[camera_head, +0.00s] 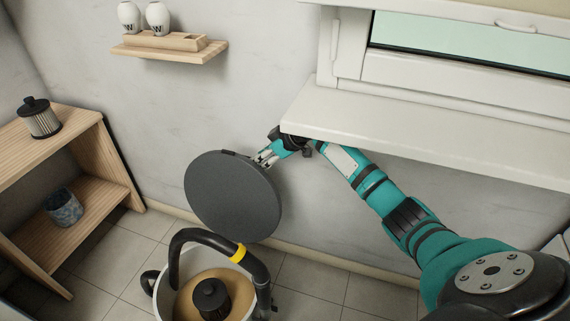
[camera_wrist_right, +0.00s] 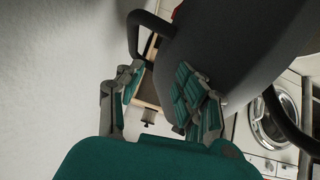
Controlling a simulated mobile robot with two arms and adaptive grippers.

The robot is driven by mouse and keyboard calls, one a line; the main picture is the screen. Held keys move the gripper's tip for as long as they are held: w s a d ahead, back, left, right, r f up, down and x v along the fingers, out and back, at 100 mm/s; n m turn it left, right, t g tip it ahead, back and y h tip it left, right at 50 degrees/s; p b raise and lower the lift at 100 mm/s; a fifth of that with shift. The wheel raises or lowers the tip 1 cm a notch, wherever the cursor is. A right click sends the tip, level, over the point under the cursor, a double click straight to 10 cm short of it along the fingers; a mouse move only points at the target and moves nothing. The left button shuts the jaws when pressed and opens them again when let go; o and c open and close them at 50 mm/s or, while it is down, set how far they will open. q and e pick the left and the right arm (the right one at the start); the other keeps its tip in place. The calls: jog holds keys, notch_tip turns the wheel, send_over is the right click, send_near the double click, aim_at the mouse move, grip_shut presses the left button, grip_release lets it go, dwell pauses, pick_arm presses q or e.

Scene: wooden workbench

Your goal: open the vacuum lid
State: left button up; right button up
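The vacuum lid (camera_head: 232,197) is a dark grey disc. It stands tilted up behind and above the vacuum canister (camera_head: 167,300), whose tan inside shows from above. Its hinge is hidden from view. My right gripper (camera_head: 266,156) is at the lid's upper right edge. In the right wrist view, its teal-padded fingers (camera_wrist_right: 162,98) are spread apart, with the lid (camera_wrist_right: 225,45) behind and beside the right finger. I cannot tell whether that finger touches the lid. Nothing is held between the fingers. My left gripper is not in view.
A black hose (camera_head: 190,236) with a yellow ring arches over the canister, and a dark filter (camera_head: 211,299) sits inside it. A white window sill (camera_head: 430,135) juts out above my right arm. A wooden shelf (camera_head: 100,165) stands at the left.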

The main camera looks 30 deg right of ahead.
jog(key=s+d, duration=0.4)
jog(key=s, duration=0.2)
jog(key=shift+s, duration=0.4)
jog(key=shift+d, duration=0.1)
